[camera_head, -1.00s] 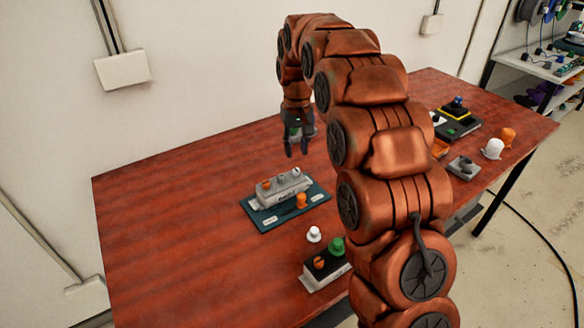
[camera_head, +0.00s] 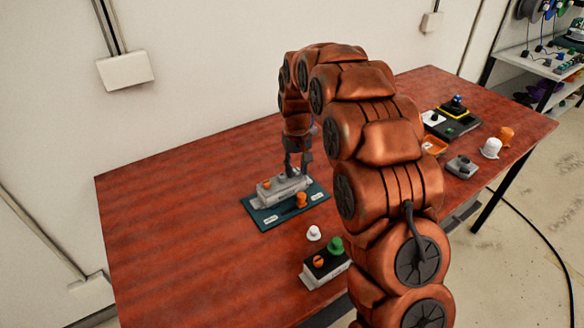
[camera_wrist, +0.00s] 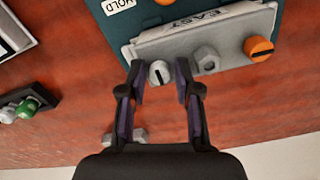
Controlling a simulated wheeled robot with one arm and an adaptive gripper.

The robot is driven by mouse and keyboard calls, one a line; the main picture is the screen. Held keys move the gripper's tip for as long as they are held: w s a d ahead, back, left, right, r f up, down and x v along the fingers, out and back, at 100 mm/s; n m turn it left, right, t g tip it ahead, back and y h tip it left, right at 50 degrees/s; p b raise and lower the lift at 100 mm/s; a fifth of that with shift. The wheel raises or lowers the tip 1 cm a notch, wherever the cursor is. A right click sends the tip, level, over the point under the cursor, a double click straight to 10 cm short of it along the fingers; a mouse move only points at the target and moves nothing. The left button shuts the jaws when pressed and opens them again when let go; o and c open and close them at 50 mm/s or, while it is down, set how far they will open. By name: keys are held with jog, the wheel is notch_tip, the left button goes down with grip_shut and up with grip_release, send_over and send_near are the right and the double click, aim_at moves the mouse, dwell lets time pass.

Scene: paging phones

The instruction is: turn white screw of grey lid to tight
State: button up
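The grey lid (camera_wrist: 195,36) stands on a dark teal board (camera_wrist: 110,32) and also shows in the head view (camera_head: 280,190). In the wrist view its edge carries a slotted white screw (camera_wrist: 159,73), a grey hex nut (camera_wrist: 206,58) and an orange screw (camera_wrist: 258,47). My gripper (camera_wrist: 160,70) is open, its fingertips on either side of the white screw with gaps visible. In the head view my gripper (camera_head: 297,171) is down at the lid's far right end and hides the white screw. I cannot tell whether a finger touches it.
An orange knob (camera_head: 301,199) stands on the board's front. A loose white knob (camera_head: 314,233) and a black-topped box (camera_head: 324,267) with green and orange knobs are nearer. More devices (camera_head: 458,124) lie to the right. The table's left (camera_head: 170,220) is clear.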

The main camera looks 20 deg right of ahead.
grip_shut()
jog(key=shift+a, duration=0.3)
jog(key=shift+d+f+b, duration=0.1)
jog(key=shift+d+b, duration=0.15)
jog(key=shift+b, duration=0.05)
jog(key=shift+d+f+m+b, duration=0.1)
jog(key=shift+m+b, duration=0.45)
jog(key=shift+m, duration=0.25)
jog(key=m+b, duration=0.3)
jog(key=m, duration=0.2)
jog(key=m+b, duration=0.2)
jog(key=m, duration=0.3)
jog(key=shift+m, duration=0.3)
jog(key=m, duration=0.5)
jog(key=shift+s+d+m, duration=0.1)
jog(key=shift+m, duration=0.2)
